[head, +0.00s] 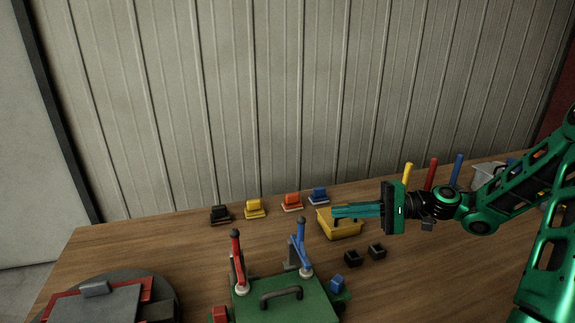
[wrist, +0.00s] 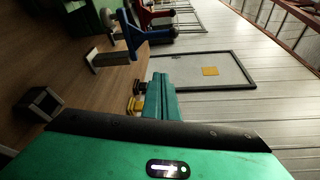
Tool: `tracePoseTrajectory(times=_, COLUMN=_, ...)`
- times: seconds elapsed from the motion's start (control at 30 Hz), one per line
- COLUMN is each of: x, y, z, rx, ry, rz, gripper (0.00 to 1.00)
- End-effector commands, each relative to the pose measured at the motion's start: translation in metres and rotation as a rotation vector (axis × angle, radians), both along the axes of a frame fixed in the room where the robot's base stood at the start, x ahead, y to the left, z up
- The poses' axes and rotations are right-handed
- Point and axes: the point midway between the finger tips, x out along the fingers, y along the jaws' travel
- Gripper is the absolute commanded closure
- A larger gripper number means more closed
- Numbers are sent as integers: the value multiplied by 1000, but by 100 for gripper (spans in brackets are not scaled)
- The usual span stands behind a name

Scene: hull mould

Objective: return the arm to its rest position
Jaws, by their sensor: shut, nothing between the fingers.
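My green arm reaches in from the right in the head view. My gripper (head: 335,211) points left, raised above the table near the yellow bin. Its teal fingers are together with nothing between them. In the wrist view the shut fingers (wrist: 158,98) point away from the camera, above the green palm.
A wooden table (head: 150,250) holds a yellow bin (head: 345,231), a green fixture (head: 270,308) with red (head: 236,258) and blue (head: 301,250) levers, several coloured blocks along the back and two small black blocks (head: 354,258). Coloured posts (head: 430,174) stand right. A ribbed wall (head: 270,90) stands behind.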

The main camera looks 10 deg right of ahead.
Motion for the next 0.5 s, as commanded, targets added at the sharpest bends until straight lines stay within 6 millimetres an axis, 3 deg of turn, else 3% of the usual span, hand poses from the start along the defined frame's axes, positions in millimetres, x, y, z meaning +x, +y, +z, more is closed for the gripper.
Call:
tracePoseTrajectory(times=0.27, x=-23, y=10, z=-41, rx=-259, ry=46, rz=58, gripper=100)
tracePoseTrajectory(times=0.5, x=-52, y=-5, z=-74, rx=-541, ry=92, rz=104, gripper=100)
